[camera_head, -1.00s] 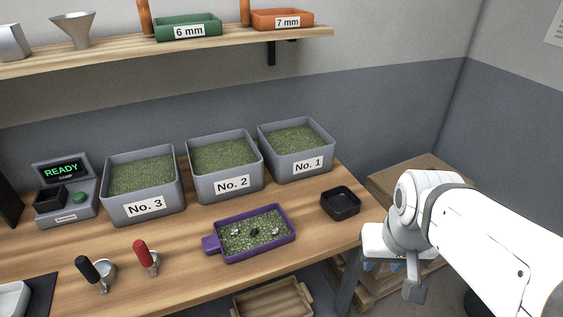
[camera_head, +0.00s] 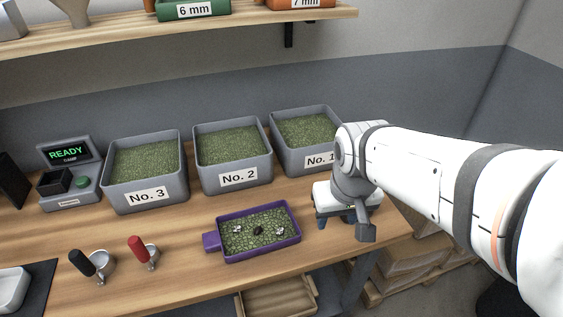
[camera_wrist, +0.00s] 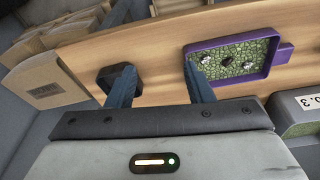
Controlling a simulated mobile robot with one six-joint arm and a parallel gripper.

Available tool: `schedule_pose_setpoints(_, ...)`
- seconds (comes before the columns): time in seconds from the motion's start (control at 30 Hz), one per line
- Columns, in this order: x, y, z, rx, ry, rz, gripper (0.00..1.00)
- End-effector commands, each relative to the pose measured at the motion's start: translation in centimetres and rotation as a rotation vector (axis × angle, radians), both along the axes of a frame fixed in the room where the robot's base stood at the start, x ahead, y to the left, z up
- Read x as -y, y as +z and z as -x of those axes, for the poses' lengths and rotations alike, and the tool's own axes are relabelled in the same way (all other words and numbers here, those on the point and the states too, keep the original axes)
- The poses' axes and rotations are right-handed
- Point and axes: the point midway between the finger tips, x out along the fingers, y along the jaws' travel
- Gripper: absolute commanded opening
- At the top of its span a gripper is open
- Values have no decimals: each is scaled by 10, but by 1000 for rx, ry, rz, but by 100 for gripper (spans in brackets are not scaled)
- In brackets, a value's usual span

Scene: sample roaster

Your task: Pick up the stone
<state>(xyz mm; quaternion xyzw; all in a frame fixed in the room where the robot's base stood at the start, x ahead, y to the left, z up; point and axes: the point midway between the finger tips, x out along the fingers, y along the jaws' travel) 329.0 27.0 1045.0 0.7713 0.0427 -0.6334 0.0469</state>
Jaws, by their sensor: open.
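The purple tray (camera_head: 221,257) lies on the wooden bench with green beans in it. On the beans sits a dark lump (camera_head: 258,230), which looks like the stone, between two small whitish pieces (camera_head: 237,229) (camera_head: 280,231). The wrist view shows the same tray (camera_wrist: 262,79) and dark lump (camera_wrist: 227,61) beyond my right-hand finger. My gripper (camera_head: 336,217) is open and empty, to the right of the tray and apart from it. In the wrist view my gripper (camera_wrist: 158,72) has its fingers wide apart, with bare bench between them.
A small black dish (camera_wrist: 108,78) is partly behind my left-hand finger and hidden in the head view. Grey bins of beans (camera_head: 147,195) line the back of the bench. Two handled scoops (camera_head: 137,246) (camera_head: 84,262) stand left of the tray.

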Motion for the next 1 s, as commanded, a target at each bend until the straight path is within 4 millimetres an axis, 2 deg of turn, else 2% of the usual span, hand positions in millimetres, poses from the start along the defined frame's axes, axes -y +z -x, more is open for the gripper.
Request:
schedule_pose_setpoints(0.2,-47,-23,-55,-95,307,36,47)
schedule_pose_setpoints(0.4,-87,-55,-88,-155,541,61,47)
schedule_pose_setpoints(0.6,-109,-76,-101,-182,656,71,47)
schedule_pose_setpoints(1.0,-111,-120,-98,-188,672,73,47)
